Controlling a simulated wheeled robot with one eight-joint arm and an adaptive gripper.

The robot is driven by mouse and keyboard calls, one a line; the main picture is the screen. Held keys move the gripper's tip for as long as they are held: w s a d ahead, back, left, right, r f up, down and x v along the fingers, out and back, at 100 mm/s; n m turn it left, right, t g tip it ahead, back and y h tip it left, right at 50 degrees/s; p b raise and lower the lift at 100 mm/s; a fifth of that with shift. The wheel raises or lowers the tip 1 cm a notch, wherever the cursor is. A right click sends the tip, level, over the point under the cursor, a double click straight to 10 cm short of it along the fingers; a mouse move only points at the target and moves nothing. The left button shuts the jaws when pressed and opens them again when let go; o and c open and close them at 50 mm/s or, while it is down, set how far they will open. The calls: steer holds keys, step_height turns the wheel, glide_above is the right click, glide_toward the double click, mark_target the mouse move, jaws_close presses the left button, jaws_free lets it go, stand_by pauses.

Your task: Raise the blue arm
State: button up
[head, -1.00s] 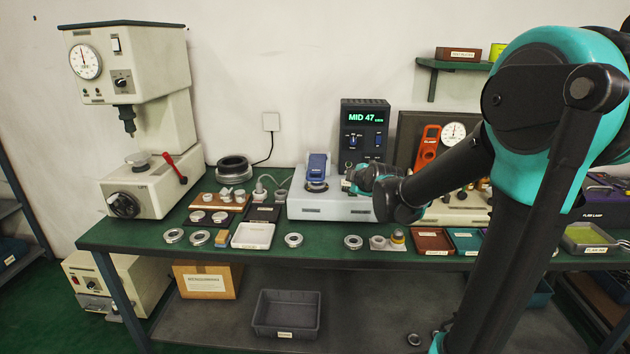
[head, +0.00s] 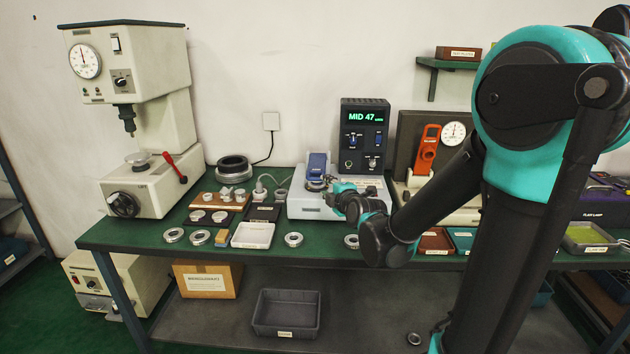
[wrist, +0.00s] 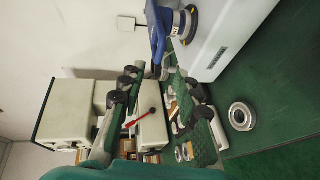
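The blue arm (head: 317,162) is on the white bench unit (head: 306,207), at its left rear, above a round seat with a ring-like edge. In the wrist view the blue arm (wrist: 157,32) is at the top middle, beside the round seat (wrist: 186,25). My gripper (head: 334,188) is just in front and to the right of the blue arm in the head view. In the wrist view my gripper (wrist: 159,78) has its two fingers spread with nothing held between them. The fingertips are close to one end of the blue arm; I cannot tell whether they touch.
A dark display box (head: 364,135) reading MID 47 stands behind the white unit. A press (head: 130,110) with a red lever is at the left. Loose rings (head: 293,240), a white tray (head: 253,235) and a dark red tray (head: 433,241) lie along the bench front.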

mark_target(316, 180)
steer(key=x, duration=1.1)
steer(key=shift+w+a, duration=0.1)
steer(key=shift+w, duration=0.05)
jaws_close()
steer(key=shift+f, duration=0.1)
